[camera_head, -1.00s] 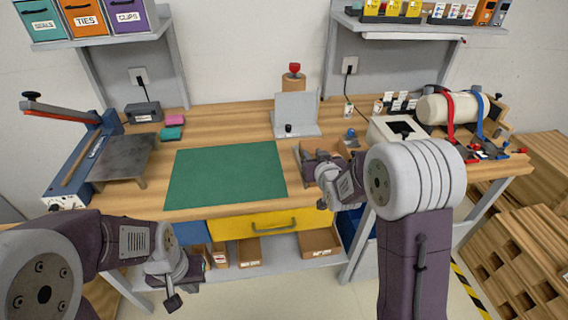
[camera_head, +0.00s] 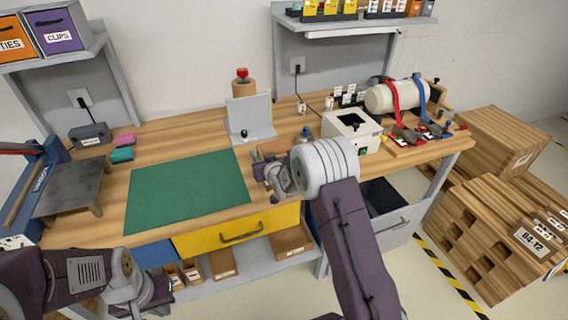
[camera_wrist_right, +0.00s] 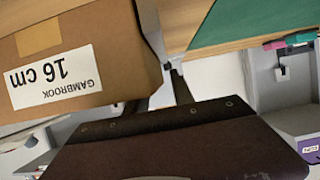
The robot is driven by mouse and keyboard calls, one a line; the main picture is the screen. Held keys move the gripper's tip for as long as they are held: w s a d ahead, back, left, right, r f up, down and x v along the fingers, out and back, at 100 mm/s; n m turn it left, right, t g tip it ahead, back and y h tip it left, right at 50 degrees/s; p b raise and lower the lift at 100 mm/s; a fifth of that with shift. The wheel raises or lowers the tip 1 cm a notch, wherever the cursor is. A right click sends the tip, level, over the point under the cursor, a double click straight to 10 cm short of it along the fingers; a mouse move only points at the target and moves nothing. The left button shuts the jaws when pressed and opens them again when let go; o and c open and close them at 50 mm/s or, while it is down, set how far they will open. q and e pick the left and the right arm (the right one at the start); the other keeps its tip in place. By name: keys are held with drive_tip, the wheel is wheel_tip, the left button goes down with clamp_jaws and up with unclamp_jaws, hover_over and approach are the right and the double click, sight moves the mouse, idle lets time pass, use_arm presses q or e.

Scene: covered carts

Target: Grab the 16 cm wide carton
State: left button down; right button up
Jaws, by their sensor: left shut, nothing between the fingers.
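A brown carton with a white label reading GAMBROOK 16 cm (camera_wrist_right: 55,77) fills the upper left of the right wrist view, its label upside down. It is very close to that camera. In the head view I cannot make it out clearly; my right arm covers that part of the bench. My right gripper (camera_head: 264,160) is over the bench's front part, just right of the green mat (camera_head: 185,190). Its fingers are mostly hidden, and I cannot tell whether they touch the carton. My left gripper (camera_head: 150,296) is shut and empty, low in front of the bench.
The yellow drawer (camera_head: 236,231) is below the bench top. Small cartons (camera_head: 222,263) stand on the lower shelf. Wooden crates (camera_head: 490,235) stand on the floor at right.

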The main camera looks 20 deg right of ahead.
drive_tip(key=shift+w+f, duration=0.3)
drive_tip(key=shift+w, duration=0.25)
drive_tip(key=shift+s+r, duration=0.1)
drive_tip(key=shift+s, duration=0.05)
drive_tip(key=c, duration=0.3)
clamp_jaws()
idle(0.5)
